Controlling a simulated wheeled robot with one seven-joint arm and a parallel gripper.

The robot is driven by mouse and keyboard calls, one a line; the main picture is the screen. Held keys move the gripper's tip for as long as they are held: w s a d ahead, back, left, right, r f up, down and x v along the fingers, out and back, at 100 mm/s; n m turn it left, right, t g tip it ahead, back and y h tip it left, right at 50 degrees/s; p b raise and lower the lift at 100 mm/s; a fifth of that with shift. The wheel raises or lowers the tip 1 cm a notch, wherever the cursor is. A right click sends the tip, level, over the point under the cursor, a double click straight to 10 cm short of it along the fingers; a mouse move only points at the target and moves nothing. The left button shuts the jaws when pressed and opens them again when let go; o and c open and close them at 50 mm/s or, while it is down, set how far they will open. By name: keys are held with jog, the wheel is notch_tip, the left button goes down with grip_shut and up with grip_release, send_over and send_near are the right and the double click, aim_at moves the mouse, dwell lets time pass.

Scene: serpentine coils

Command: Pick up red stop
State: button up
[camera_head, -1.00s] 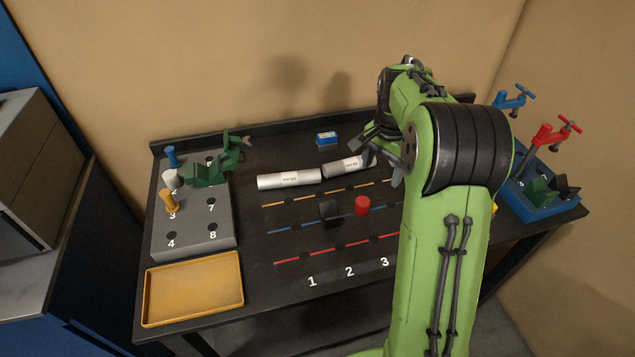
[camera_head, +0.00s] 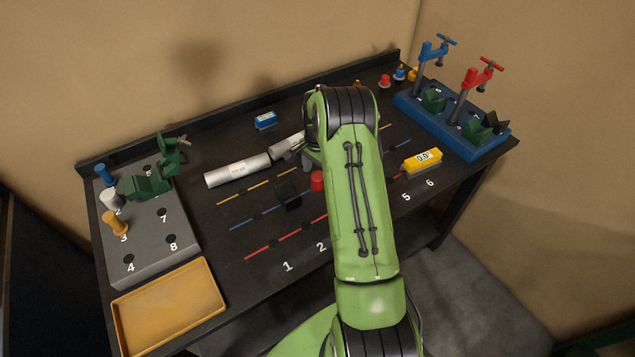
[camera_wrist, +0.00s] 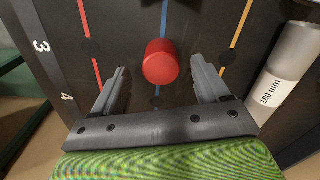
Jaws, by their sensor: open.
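The red stop is a short red cylinder (camera_head: 317,180) standing on the dark table by the blue line, just left of my arm in the head view. In the wrist view the red cylinder (camera_wrist: 161,62) appears between the two fingers of my gripper (camera_wrist: 158,70). The fingers are spread, with a gap to the cylinder on each side, and hold nothing. In the head view my arm hides most of the gripper, so its height over the table is hard to tell.
A black block (camera_head: 288,194) stands close left of the red cylinder. Silver tubes (camera_head: 238,170) lie behind it, one marked 180 mm (camera_wrist: 287,72) in the wrist view. A yellow gauge (camera_head: 422,160), blue clamp base (camera_head: 465,135), grey peg block (camera_head: 150,235) and yellow tray (camera_head: 205,300) stand farther off.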

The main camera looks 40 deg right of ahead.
notch_tip(320, 180, down, 3)
jog(key=shift+w+r, duration=0.1)
jog(key=shift+c, duration=0.5)
jog(key=shift+r, duration=0.1)
grip_shut()
